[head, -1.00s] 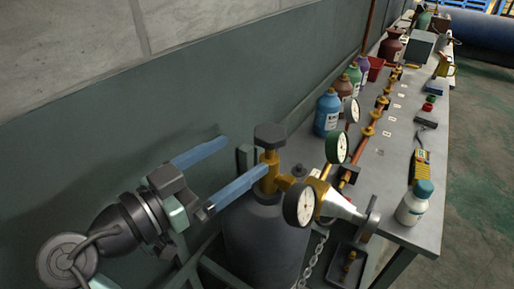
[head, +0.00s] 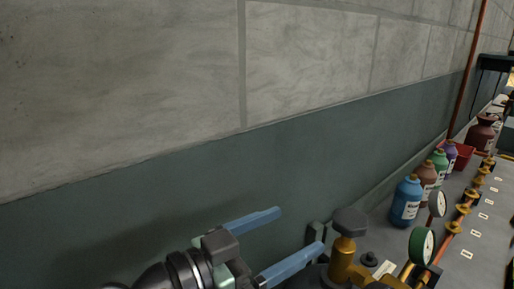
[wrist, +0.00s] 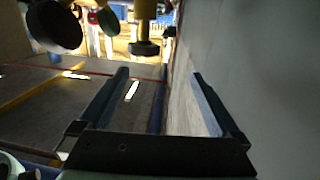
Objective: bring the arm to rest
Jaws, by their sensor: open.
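My gripper (head: 300,229) is at the bottom of the head view, with its two blue fingers spread and nothing between them. The fingers point right, toward the brass valve (head: 343,262) with a dark round knob (head: 350,222). The nearer fingertip lies just left of the valve stem in the picture, with a small gap. The wrist view shows the open gripper (wrist: 160,75) with empty space between its fingers. A dark knob (wrist: 145,48) on a yellow stem hangs beyond the fingertips there. The cylinder under the valve is out of the head view.
The wall (head: 130,110) runs close behind my gripper. A green-rimmed gauge (head: 423,245) is right of the valve. Blue (head: 406,203), brown, green and purple bottles stand along the bench (head: 480,245), beside a copper pipe with brass fittings (head: 462,208).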

